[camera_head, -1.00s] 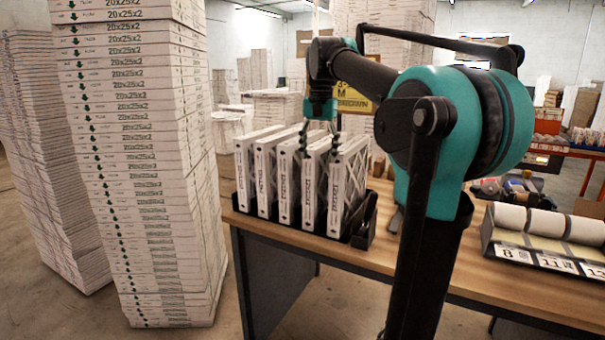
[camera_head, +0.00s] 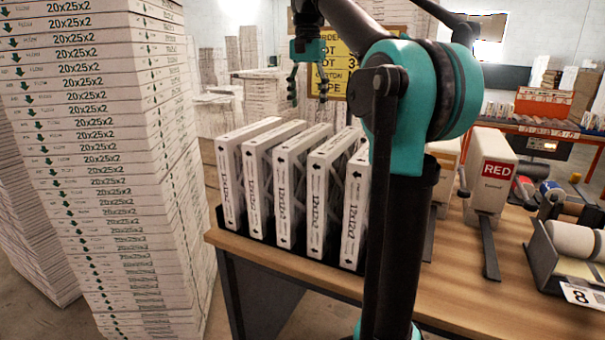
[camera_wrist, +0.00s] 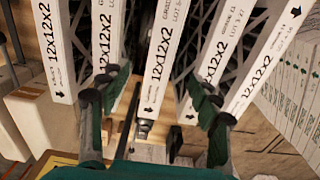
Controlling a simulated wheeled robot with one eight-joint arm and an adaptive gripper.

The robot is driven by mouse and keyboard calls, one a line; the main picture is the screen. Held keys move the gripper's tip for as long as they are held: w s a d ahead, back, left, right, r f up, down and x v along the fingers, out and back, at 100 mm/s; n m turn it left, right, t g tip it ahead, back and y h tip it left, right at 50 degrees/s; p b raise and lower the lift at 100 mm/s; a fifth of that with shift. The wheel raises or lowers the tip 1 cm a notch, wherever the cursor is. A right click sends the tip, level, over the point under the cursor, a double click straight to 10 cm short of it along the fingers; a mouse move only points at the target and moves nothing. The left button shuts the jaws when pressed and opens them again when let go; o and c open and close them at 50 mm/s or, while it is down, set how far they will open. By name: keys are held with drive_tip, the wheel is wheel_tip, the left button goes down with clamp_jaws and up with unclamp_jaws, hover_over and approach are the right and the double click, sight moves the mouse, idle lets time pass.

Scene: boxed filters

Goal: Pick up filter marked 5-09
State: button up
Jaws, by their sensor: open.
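Several white boxed filters (camera_head: 317,205) stand upright in a row in a dark rack (camera_head: 330,262) on the table. Each is marked 12x12x2 with a black arrow. In the wrist view, small grade and lot lines show on several filters, but I cannot read 5-09 on any. My gripper (camera_head: 307,92) is open and empty, above and behind the row in the head view. In the wrist view my gripper (camera_wrist: 158,92) has its green-padded fingers apart, either side of the middle filter (camera_wrist: 164,45) in the picture. I cannot tell that they touch any filter.
A tall stack of 20x25x2 boxes (camera_head: 110,170) stands left of the wooden table (camera_head: 460,290). Boxes, one labelled RED (camera_head: 494,180), and a roll holder (camera_head: 560,255) stand to the right. A yellow sign (camera_head: 335,60) is behind my gripper.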

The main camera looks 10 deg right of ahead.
drive_tip(key=shift+w+f, duration=0.1)
drive_tip(key=shift+w, duration=0.2)
drive_tip(key=shift+f, duration=0.35)
approach(306, 181)
drive_tip(key=w+f, duration=0.3)
drive_tip(key=w+d+f, duration=0.1)
drive_tip(key=w+f, duration=0.1)
drive_tip(key=shift+w+f, duration=0.1)
drive_tip(key=shift+f, duration=0.15)
clamp_jaws()
